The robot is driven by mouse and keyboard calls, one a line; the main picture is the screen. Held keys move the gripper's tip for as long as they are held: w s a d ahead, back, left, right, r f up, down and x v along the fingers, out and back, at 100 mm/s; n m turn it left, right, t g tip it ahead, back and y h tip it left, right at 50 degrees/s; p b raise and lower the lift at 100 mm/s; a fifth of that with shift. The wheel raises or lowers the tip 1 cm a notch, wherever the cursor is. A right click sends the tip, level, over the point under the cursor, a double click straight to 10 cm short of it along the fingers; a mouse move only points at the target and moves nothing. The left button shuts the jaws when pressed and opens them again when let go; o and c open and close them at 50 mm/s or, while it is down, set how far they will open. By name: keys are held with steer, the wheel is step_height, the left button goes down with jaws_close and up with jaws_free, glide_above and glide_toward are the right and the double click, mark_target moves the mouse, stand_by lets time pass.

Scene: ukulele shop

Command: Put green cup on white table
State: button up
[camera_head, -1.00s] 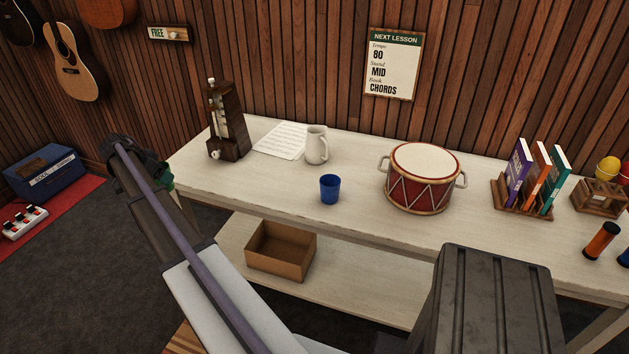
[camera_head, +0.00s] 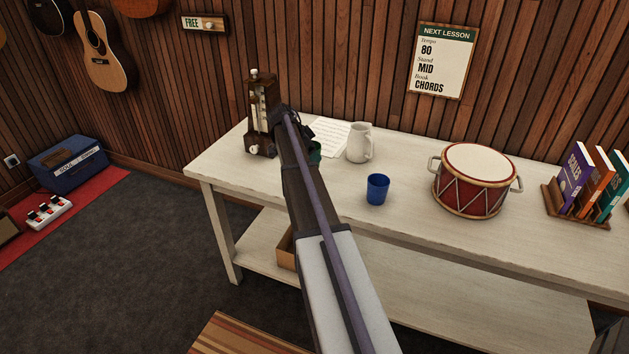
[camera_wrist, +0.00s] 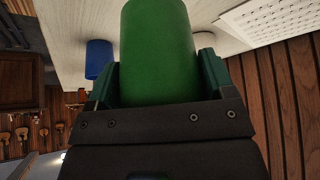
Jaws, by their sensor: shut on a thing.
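The green cup (camera_wrist: 158,50) is between the fingers of my gripper (camera_wrist: 160,80) in the wrist view, and the gripper is shut on it. In the head view only a small bit of the green cup (camera_head: 315,152) shows beside my arm; the arm hides most of my gripper. They appear over the left part of the white table (camera_head: 215,170), near the metronome. I cannot tell whether the cup touches the table top.
A blue cup (camera_head: 377,189) and a red drum (camera_head: 472,183) stand further right. The table's front left corner is clear.

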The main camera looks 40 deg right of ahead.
step_height(320, 180, down, 7)
steer(key=b, duration=0.5)
steer(key=shift+f, duration=0.1)
steer(key=shift+r, duration=0.25)
steer(key=shift+f, duration=0.15)
steer(key=o, duration=0.4)
steer(key=shift+f, duration=0.1)
steer(key=o, duration=0.5)
steer(key=p+v, duration=1)
steer(key=v, duration=0.2)
steer(key=shift+r, duration=0.25)
